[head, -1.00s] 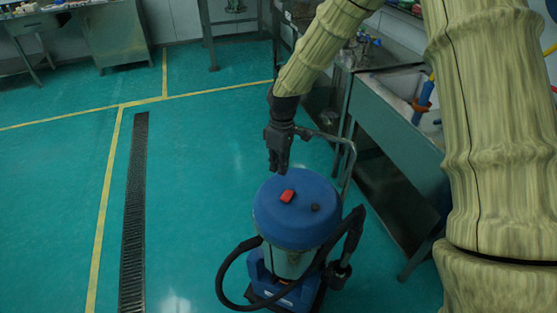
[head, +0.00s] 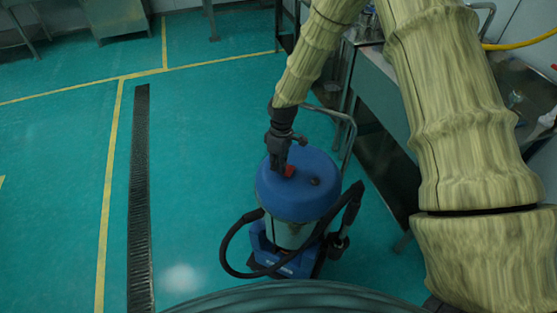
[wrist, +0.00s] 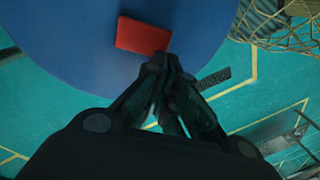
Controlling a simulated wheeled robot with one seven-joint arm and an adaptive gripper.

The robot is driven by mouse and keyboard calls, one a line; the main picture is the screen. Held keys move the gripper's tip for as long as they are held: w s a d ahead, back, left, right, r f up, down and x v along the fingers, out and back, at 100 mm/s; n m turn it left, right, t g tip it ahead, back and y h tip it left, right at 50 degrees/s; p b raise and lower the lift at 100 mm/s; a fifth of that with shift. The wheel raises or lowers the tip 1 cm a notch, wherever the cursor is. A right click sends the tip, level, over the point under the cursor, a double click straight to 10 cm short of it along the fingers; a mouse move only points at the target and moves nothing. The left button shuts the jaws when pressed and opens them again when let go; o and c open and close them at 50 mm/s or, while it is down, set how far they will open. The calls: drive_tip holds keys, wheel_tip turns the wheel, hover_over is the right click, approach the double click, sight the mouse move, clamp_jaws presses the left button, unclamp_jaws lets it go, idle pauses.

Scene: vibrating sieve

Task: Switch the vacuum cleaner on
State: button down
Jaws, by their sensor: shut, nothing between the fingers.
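The vacuum cleaner (head: 298,195) stands upright on the floor, with a blue round lid and a grey body. A red switch (head: 289,171) sits on its lid, partly behind my gripper in the head view. My gripper (head: 277,172) is shut and empty, pointing down at the lid right beside the switch. In the wrist view the red switch (wrist: 143,36) lies on the blue lid (wrist: 70,40), just beyond my fingertips (wrist: 166,58). I cannot tell whether the fingertips touch the switch.
A black hose (head: 226,245) loops around the vacuum's front. Its metal handle (head: 350,135) rises behind the lid. A steel bench (head: 385,100) stands to the right. A floor drain grate (head: 139,200) runs at left; the floor there is clear.

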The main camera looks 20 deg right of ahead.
drive_tip(key=shift+f, duration=0.1)
idle(0.3)
drive_tip(key=shift+s+a+f+t+b, duration=0.15)
drive_tip(key=shift+f+t+b, duration=0.2)
drive_tip(key=shift+b, duration=0.1)
drive_tip(key=shift+r, duration=0.1)
drive_tip(key=shift+w+d+r+p, duration=0.3)
drive_tip(key=shift+w+d+p, duration=0.05)
drive_tip(key=shift+w+d, duration=0.15)
idle(0.4)
drive_tip(key=r+p, duration=0.3)
drive_tip(key=r, duration=0.1)
drive_tip(key=shift+s+a+r, duration=0.1)
drive_tip(key=shift+s+a, duration=0.05)
drive_tip(key=shift+a, duration=0.1)
wheel_tip(320, 180, up, 10)
drive_tip(key=s+b, duration=0.1)
drive_tip(key=b, duration=0.2)
drive_tip(key=shift+a+b, duration=0.3)
drive_tip(key=shift+a, duration=0.15)
drive_tip(key=shift+s+f, duration=0.1)
drive_tip(key=shift+f, duration=0.1)
